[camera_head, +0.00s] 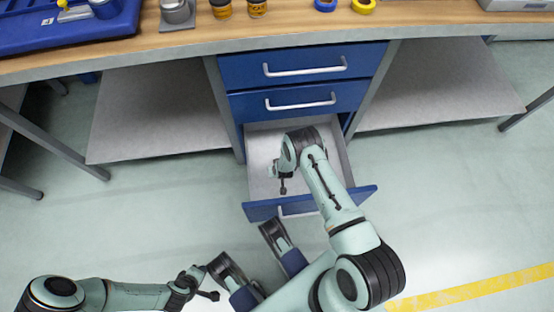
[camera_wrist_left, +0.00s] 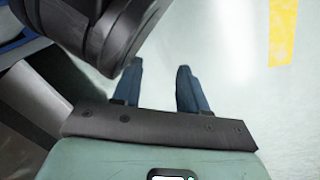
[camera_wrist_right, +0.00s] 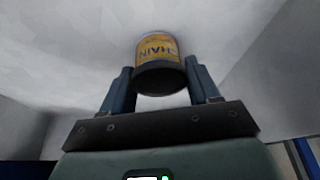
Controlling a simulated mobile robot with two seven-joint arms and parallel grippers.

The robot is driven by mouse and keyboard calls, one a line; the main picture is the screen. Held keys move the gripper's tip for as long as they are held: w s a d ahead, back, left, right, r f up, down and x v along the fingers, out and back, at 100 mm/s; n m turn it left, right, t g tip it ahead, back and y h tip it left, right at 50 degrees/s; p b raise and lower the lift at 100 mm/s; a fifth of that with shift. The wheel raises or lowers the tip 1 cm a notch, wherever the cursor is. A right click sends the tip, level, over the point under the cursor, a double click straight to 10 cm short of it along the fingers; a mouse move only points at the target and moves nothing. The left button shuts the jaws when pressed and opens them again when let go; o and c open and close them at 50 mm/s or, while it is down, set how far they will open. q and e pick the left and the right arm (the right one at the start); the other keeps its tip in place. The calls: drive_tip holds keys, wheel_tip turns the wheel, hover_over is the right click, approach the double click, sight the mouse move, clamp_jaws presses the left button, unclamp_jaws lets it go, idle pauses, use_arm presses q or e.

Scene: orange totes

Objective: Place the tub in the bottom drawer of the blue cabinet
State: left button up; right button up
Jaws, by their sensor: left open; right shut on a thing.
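The tub (camera_wrist_right: 159,58), with a yellow label and a dark end, is between the fingers of my right gripper (camera_wrist_right: 162,88), which is shut on it. The blue cabinet (camera_head: 240,70) stands under the workbench. Its bottom drawer (camera_head: 262,210) is pulled out and its pale inside shows. My right wrist is over the drawer, and pale walls surround the tub in the right wrist view. My arm hides the tub in the head view. I cannot tell whether the tub touches the drawer floor. My left gripper (camera_wrist_left: 158,88) is open and empty, over the floor outside the drawer.
The two upper drawers (camera_head: 306,98) are closed. Grey shelves flank the cabinet. The floor (camera_head: 160,200) is clear at left.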

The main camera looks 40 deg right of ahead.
drive_tip(key=shift+f, duration=0.1)
drive_tip(key=o, duration=1.1)
use_arm(q)
drive_tip(key=shift+s+f, duration=0.1)
drive_tip(key=shift+s, duration=0.05)
use_arm(e)
drive_tip(key=p+v, duration=0.1)
drive_tip(key=v, duration=0.2)
drive_tip(key=shift+w+r+p, duration=0.1)
drive_tip(key=shift+r+p, duration=0.15)
drive_tip(key=shift+p, duration=0.1)
drive_tip(key=p+v, duration=0.1)
drive_tip(key=v, duration=0.2)
drive_tip(key=shift+r, duration=0.35)
use_arm(q)
drive_tip(key=r, duration=0.1)
drive_tip(key=d+r, duration=0.1)
drive_tip(key=r, duration=0.1)
drive_tip(key=w+r, duration=0.1)
drive_tip(key=r, duration=0.1)
drive_tip(key=shift+d+p, duration=0.35)
drive_tip(key=shift+d, duration=0.05)
use_arm(e)
drive_tip(key=shift+s+r, duration=0.3)
drive_tip(key=shift+s, duration=0.1)
